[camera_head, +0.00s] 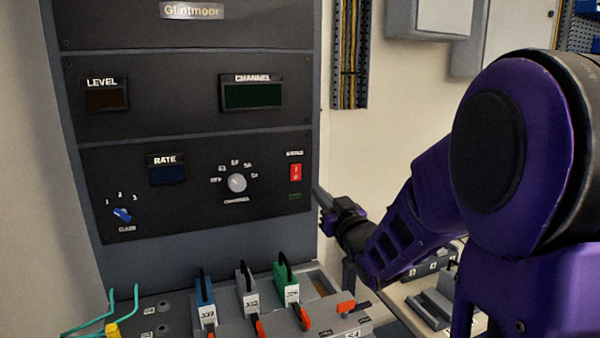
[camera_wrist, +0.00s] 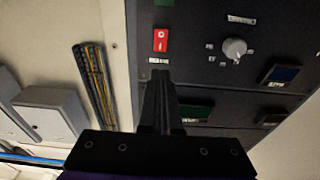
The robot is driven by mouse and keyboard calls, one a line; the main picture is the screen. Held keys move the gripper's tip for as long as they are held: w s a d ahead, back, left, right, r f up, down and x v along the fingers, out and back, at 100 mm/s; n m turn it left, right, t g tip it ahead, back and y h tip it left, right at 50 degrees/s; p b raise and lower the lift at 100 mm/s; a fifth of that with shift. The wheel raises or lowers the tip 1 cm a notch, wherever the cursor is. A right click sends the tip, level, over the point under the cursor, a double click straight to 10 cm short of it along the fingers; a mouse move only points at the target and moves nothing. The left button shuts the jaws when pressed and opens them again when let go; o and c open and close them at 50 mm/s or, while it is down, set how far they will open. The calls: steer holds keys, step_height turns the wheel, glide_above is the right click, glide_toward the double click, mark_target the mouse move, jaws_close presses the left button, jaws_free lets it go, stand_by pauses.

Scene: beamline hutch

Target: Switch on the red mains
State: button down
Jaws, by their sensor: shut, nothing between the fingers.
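The red mains switch (camera_head: 295,172) is a small upright rocker on the lower right of the black rack panel (camera_head: 200,215). A small label sits above it and a dark green indicator below it. In the wrist view, which is upside down, the red switch (camera_wrist: 161,40) lies just beyond my fingertips. My gripper (camera_head: 319,192) is shut and empty. It is beside the panel's right edge, to the right of and slightly below the switch. In the wrist view my gripper (camera_wrist: 158,76) points toward the switch. Contact with the panel cannot be told.
The panel also has a grey channel knob (camera_head: 237,183), a blue gain knob (camera_head: 122,214) and dark displays. Wall boxes (camera_head: 445,18) hang at upper right.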

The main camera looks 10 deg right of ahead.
mark_target(296, 166)
steer(key=p+x, duration=0.1)
steer(key=x, duration=1)
steer(key=shift+w+a, duration=0.1)
steer(key=shift+w, duration=0.35)
steer(key=shift+w+b, duration=0.15)
steer(key=shift+b, duration=0.2)
steer(key=shift+r, duration=0.15)
